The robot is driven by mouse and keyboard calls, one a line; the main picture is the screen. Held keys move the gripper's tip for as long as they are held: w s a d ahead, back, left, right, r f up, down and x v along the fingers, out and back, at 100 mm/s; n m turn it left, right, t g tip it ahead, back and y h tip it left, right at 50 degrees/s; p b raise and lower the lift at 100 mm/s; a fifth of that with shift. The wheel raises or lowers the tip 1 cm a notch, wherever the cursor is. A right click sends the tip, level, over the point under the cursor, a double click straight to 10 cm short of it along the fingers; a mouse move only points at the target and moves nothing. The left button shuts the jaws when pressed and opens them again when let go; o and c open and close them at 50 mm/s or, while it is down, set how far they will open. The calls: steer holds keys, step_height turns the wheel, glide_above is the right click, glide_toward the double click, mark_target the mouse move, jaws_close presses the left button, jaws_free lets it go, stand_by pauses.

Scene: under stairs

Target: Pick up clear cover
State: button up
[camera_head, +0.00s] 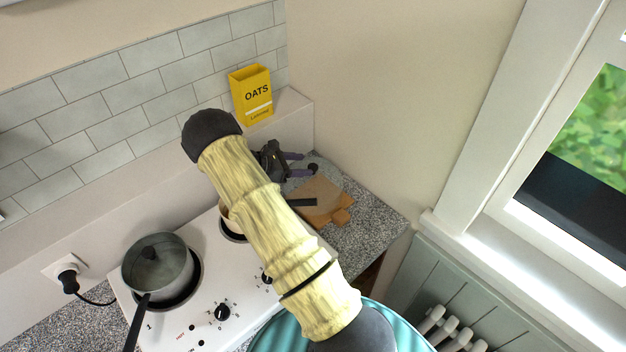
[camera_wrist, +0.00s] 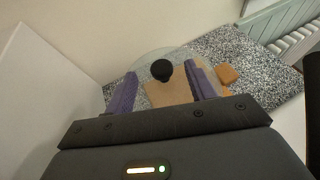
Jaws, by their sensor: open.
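The clear cover (camera_wrist: 146,57) is a round see-through lid with a black knob (camera_wrist: 161,70), lying over a wooden board in the wrist view. My gripper (camera_wrist: 160,74) is open, with one purple finger on each side of the knob. I cannot tell whether either finger touches it. In the head view, my gripper (camera_head: 299,164) is at the back corner of the counter, partly hidden by my arm. A dark knob (camera_head: 313,168) shows by the fingertips there, but the clear rim is hard to make out.
A wooden board (camera_head: 318,196) lies on the speckled counter (camera_head: 375,222). A lidded pot (camera_head: 157,268) stands on the white stove (camera_head: 190,325). A yellow oats box (camera_head: 252,95) stands on the ledge behind. Walls close off the corner; a window is at right.

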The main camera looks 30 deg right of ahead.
mark_target(311, 166)
steer(key=shift+s+d+f+p, duration=0.15)
steer(key=shift+d+p, duration=0.25)
steer(key=shift+p, duration=0.15)
steer(key=p+x, duration=0.1)
steer(key=x, duration=0.1)
steer(key=p+x, duration=0.1)
steer(key=x, duration=0.1)
steer(key=shift+f+p, duration=0.3)
steer(key=shift+f, duration=0.15)
steer(key=shift+c, duration=0.2)
jaws_close()
step_height(311, 166, up, 10)
steer(key=b, duration=0.4)
